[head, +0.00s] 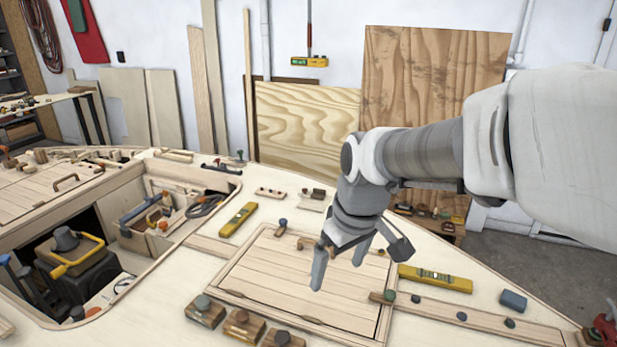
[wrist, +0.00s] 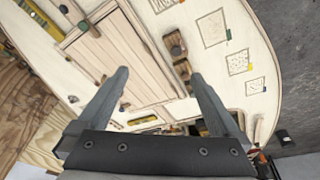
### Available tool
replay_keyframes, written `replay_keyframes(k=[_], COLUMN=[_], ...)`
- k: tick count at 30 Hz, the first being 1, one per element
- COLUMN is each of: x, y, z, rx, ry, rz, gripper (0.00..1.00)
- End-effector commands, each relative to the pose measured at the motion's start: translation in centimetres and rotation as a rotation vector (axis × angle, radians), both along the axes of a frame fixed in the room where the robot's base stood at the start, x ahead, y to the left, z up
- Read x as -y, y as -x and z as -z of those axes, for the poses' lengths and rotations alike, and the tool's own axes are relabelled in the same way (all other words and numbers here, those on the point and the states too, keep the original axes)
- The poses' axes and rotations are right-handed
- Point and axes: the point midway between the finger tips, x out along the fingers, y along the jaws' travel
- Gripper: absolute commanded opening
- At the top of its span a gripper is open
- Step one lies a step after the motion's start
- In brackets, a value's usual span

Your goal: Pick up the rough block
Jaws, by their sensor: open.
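My gripper (head: 337,277) is open and empty above the planked hatch panel (head: 300,290). In the wrist view its two fingers (wrist: 160,75) stand wide apart with nothing between the tips except the deck below. No object is plainly marked as the rough block. Three brown wooden blocks with rounded knobs, left (head: 205,311), middle (head: 243,326) and right (head: 283,339), sit along the near edge of the panel, left of and below my gripper. A small blue block (head: 513,301) lies on the deck at the right. My gripper touches none of them.
Yellow levels lie right (head: 435,279) and left (head: 238,219) of the panel. A wooden strip (head: 460,313) with dark knobs runs toward the right edge. An open recess (head: 75,265) with tools is at the left. Bare deck (head: 180,270) lies left of the panel.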

Motion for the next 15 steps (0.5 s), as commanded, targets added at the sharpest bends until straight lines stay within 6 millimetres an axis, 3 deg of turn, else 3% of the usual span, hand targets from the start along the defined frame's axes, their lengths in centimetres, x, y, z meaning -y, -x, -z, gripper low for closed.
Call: replay_keyframes(k=[6,15], x=[-4.5,-10.5], y=[-3.3,-5.9], z=[3.6,9.8], rx=[-0.064,-0.132], ry=[0.054,0.132], rz=[-0.195,-0.450], gripper=[1.00,1.00])
